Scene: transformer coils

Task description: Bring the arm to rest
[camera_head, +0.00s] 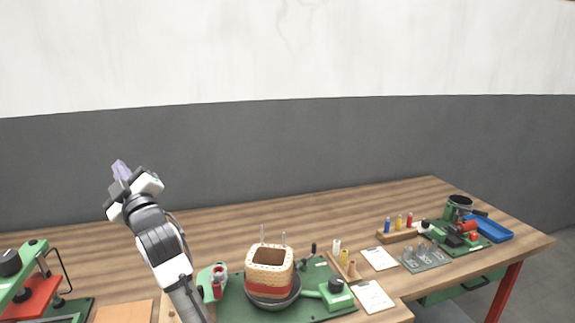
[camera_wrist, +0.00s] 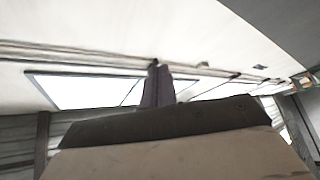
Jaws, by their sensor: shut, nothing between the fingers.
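My arm rises from the bottom of the head view, left of the middle. My gripper (camera_head: 120,169) is at its upper end, raised above the bench and in front of the dark grey wall band. Its fingers are together and nothing shows between them. In the wrist view my gripper (camera_wrist: 157,84) points up toward the ceiling, with bright panels behind it. No bench object is near the fingers.
The wooden bench (camera_head: 330,212) carries a coil (camera_head: 270,258) on a green fixture, a green and red press (camera_head: 30,290) at left, and small coloured parts (camera_head: 398,221), cards (camera_head: 379,258) and a blue tray (camera_head: 489,229) at right. The back middle of the bench is clear.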

